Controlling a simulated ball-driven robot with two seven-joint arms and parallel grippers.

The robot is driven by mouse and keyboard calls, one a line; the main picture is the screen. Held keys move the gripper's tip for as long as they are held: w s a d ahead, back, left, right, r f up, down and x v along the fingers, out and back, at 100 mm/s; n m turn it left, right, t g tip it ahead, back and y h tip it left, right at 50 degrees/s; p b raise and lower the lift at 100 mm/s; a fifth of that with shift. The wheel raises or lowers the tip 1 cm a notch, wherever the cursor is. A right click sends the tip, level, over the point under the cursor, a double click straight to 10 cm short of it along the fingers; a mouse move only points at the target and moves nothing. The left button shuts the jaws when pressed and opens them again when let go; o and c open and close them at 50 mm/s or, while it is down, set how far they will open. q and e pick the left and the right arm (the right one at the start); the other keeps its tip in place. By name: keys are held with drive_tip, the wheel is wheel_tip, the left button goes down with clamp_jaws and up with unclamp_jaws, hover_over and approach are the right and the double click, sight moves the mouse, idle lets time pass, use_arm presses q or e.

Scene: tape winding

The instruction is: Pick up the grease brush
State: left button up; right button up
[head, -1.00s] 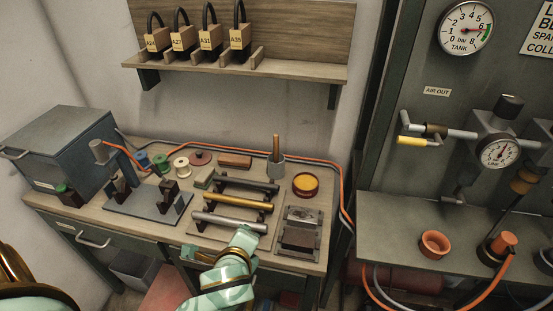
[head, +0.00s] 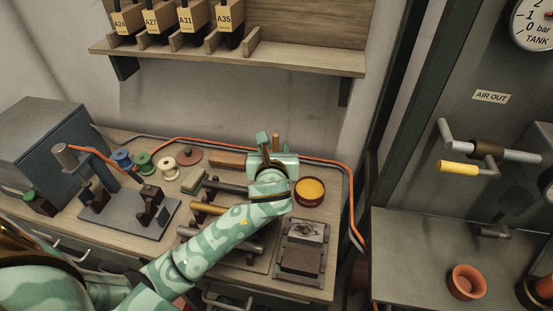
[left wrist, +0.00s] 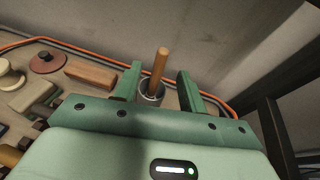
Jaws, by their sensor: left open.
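The grease brush shows as an upright wooden handle (head: 276,139) just behind my left gripper (head: 274,148) in the head view. In the left wrist view the handle (left wrist: 160,67) leans slightly right out of a grey metal cup (left wrist: 151,93). Its bristles are hidden in the cup. The left gripper's two green fingers (left wrist: 158,85) are open, one on each side of the handle in that view, with gaps on both sides. I cannot tell how far the handle lies beyond the fingertips. My right gripper is not in view.
A yellow-filled round tin (head: 310,191) stands right of the gripper. A reddish-brown block (head: 227,160) lies left of it. Bars on a rack lie under my left arm. An orange hose (head: 330,166) runs along the bench's back edge. A shelf (head: 230,62) hangs above.

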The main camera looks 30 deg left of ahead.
sight(276, 142)
use_arm(q)
drive_tip(key=shift+x, duration=0.8)
drive_tip(key=b+x, duration=0.1)
drive_tip(key=x, duration=0.1)
drive_tip(key=b+x, duration=0.1)
drive_tip(key=x, duration=0.2)
drive_tip(key=shift+s+d+f+b, duration=0.1)
drive_tip(key=shift+d+f+b, duration=0.1)
drive_tip(key=shift+f+b, duration=0.15)
drive_tip(key=shift+w+a, duration=0.1)
drive_tip(key=shift+w, duration=0.1)
drive_tip(key=shift+r, duration=0.15)
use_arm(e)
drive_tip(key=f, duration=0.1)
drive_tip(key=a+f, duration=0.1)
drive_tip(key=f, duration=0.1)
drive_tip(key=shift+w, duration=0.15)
use_arm(q)
drive_tip(key=c, duration=0.7)
clamp_jaws()
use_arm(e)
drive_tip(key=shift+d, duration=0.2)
